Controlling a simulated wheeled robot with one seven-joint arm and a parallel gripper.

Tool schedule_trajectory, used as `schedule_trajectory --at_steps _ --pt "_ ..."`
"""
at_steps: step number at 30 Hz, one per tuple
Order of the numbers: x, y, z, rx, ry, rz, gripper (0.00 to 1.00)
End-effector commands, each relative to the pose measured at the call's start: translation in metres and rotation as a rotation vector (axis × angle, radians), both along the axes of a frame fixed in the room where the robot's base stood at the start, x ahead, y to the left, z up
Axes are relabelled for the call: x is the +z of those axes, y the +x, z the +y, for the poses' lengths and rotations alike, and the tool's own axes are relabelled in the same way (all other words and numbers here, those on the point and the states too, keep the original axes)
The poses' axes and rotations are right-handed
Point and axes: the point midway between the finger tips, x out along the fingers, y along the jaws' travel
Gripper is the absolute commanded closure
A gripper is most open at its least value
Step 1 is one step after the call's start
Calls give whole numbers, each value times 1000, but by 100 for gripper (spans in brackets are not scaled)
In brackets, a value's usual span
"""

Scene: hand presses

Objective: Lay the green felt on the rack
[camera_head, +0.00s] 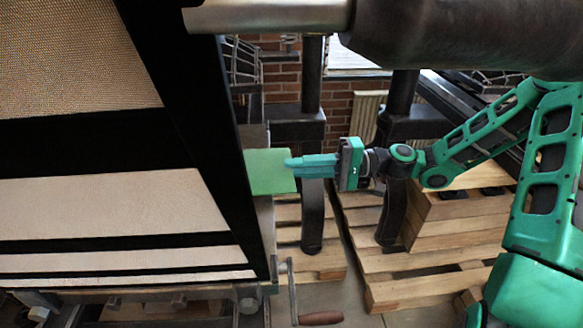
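The green felt (266,171) shows as a flat green piece just right of a large black frame, which hides its left part. My gripper (291,163) reaches in from the right, and its fingers lie close together. The fingertips overlap the right edge of the felt, and the gripper looks shut on it. I cannot tell whether the felt touches anything beneath it. A dark wire structure (240,62) stands behind, partly hidden; I cannot tell whether it is the rack.
The black frame with beige panels (110,205) fills the left side. A dark roller (440,35) spans the top right. Dark press legs (312,215) stand on wooden pallets (410,265). A crank with a wooden handle (320,318) is low in the middle.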

Motion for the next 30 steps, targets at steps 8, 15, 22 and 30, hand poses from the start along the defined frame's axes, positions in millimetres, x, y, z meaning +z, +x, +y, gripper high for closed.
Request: schedule_trajectory --at_steps 8,15,22,30 --pt "0 0 6 -1 0 0 85" --pt "0 0 6 -1 0 0 95" --pt "0 0 6 -1 -1 0 100" --pt "22 0 6 -1 -2 -5 100"
